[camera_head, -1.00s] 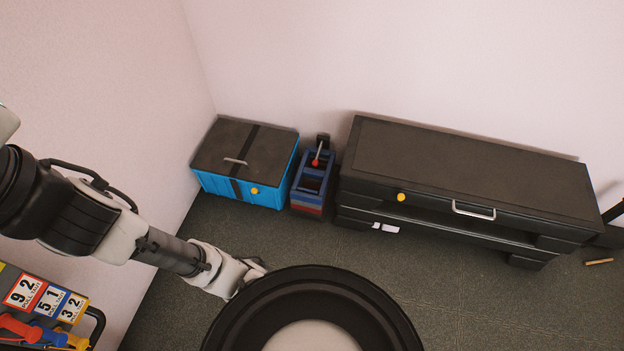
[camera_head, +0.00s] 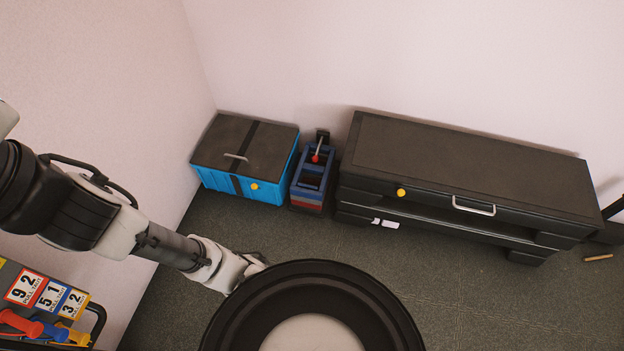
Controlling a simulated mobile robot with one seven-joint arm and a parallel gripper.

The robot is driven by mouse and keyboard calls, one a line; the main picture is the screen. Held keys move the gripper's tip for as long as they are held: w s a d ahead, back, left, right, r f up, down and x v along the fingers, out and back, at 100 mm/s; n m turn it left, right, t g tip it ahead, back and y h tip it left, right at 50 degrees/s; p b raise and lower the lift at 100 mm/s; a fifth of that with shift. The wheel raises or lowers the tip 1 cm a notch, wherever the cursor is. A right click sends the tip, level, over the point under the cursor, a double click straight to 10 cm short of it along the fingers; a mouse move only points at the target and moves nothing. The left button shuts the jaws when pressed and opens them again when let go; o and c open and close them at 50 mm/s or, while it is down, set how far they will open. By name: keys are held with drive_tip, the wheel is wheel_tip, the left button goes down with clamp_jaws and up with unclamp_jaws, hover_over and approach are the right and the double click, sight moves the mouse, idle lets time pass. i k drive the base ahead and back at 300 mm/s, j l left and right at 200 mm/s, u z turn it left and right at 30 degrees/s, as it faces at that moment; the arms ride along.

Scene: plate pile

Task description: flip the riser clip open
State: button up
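I cannot tell for sure which part is the riser clip. A black, low, stacked bench (camera_head: 470,165) stands against the back wall, with a silver handle (camera_head: 474,205) and a yellow knob (camera_head: 401,192) on its front. A small white piece (camera_head: 388,224) shows at the left of its lower front and could be the clip, but it is too small to make out. My gripper (camera_head: 252,266) is at the lower middle, next to the rim of a large black disc and well apart from the bench. Its fingertips are too small and partly covered to show open or shut.
A blue box (camera_head: 262,191) with a dark lid and a blue-red crate (camera_head: 308,200) with a red-ball lever (camera_head: 316,158) stand left of the bench. The black disc (camera_head: 240,316) fills the lower middle. A numbered panel (camera_head: 52,297) is at lower left. Floor before the bench is clear.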

sight(315, 159)
drive_tip(key=l+u, duration=0.25)
drive_tip(key=l, duration=0.4)
drive_tip(key=l+u, duration=0.25)
drive_tip(key=l, duration=0.4)
drive_tip(key=i+l, duration=0.2)
drive_tip(key=i+j, duration=0.2)
drive_tip(key=i, duration=0.4)
drive_tip(key=i+j+u, duration=0.15)
drive_tip(key=i, duration=0.45)
